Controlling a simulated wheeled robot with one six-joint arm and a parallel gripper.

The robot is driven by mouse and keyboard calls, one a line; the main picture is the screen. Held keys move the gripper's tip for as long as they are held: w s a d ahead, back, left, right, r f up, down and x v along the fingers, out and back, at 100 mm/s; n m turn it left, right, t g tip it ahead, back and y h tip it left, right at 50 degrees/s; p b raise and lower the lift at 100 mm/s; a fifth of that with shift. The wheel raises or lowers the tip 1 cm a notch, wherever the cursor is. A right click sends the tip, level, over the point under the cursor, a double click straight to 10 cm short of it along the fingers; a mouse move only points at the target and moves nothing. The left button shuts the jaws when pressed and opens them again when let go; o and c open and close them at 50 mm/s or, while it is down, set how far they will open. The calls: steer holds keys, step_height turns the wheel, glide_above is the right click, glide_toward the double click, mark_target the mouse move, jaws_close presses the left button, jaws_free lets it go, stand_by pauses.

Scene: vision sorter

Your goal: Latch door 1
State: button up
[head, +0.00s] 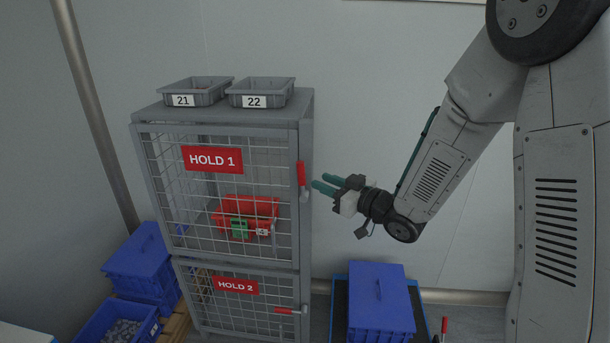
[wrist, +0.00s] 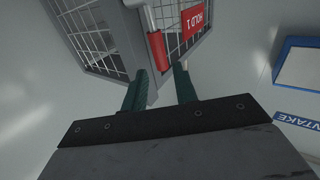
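Door 1 is the upper wire-mesh door with the red HOLD 1 sign (head: 212,158); it looks closed against the grey cabinet. Its red handle (head: 301,174) stands upright at the door's right edge, with a grey metal part below it. My gripper (head: 320,183) is just right of this handle, its two green fingers pointing at it. In the wrist view the fingers (wrist: 160,80) are apart with nothing between their tips, and the red handle (wrist: 158,52) shows just beyond them. I cannot tell whether they touch it.
The lower door with the HOLD 2 sign (head: 235,286) has its red handle (head: 289,311) lying level. Behind door 1 is a red bin (head: 262,206) with a green item. Grey bins 21 (head: 196,92) and 22 (head: 261,92) stand on top. Blue crates (head: 379,300) stand below.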

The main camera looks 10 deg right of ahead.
mark_target(304, 174)
steer(key=x, duration=0.7)
steer(key=shift+f, duration=0.1)
jaws_close()
